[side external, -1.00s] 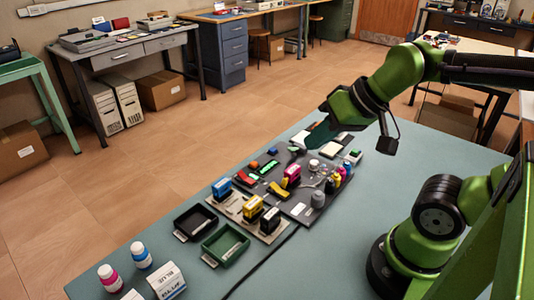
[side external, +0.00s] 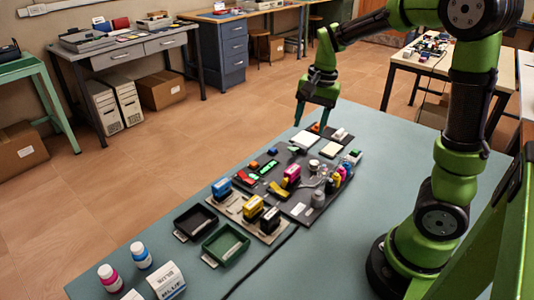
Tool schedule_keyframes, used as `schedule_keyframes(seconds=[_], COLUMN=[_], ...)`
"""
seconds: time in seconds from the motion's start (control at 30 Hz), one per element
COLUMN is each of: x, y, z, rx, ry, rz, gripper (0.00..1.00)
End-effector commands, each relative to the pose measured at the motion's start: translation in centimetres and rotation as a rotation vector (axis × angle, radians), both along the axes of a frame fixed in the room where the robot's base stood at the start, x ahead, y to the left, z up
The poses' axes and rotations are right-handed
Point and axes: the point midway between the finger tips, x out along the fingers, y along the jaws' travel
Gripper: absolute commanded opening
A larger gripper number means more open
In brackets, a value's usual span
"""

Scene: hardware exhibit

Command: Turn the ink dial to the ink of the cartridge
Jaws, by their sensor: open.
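My gripper (side external: 313,118) is open, fingers pointing down, at the far edge of the table. A small orange piece (side external: 316,127) shows between its fingertips; I cannot tell whether they touch it. A magenta cartridge (side external: 293,172) stands on the dark board (side external: 299,208). Blue (side external: 221,188), yellow (side external: 252,206) and black (side external: 270,221) cartridges stand in a row on a beige base at the near left. I cannot tell for sure which part is the ink dial, nor read any setting on it.
A black tray (side external: 194,235) and a green tray (side external: 240,256) lie at the near left. Magenta (side external: 110,277) and blue (side external: 140,254) bottles and a white box (side external: 166,281) stand at the front. Small bottles (side external: 348,168) line the board's right side. The table's right part is clear.

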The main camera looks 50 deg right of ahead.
Motion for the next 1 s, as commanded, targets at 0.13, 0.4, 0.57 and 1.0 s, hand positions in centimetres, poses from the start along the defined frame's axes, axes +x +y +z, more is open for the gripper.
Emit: schedule_keyframes(seconds=[0.13, 0.4, 0.57, 1.0], x=[1.2, 1.2, 1.1, 0.7], y=[-4.8, -6.0, -6.0, -5.9], z=[-0.6, 0.4, -1.7, -11.3], rx=[-0.058, -0.049, -0.049, -0.049], ry=[0.127, 0.171, 0.171, 0.172], rz=[-0.289, -0.541, -0.541, -0.539], gripper=[0.55, 0.55, 0.55, 0.55])
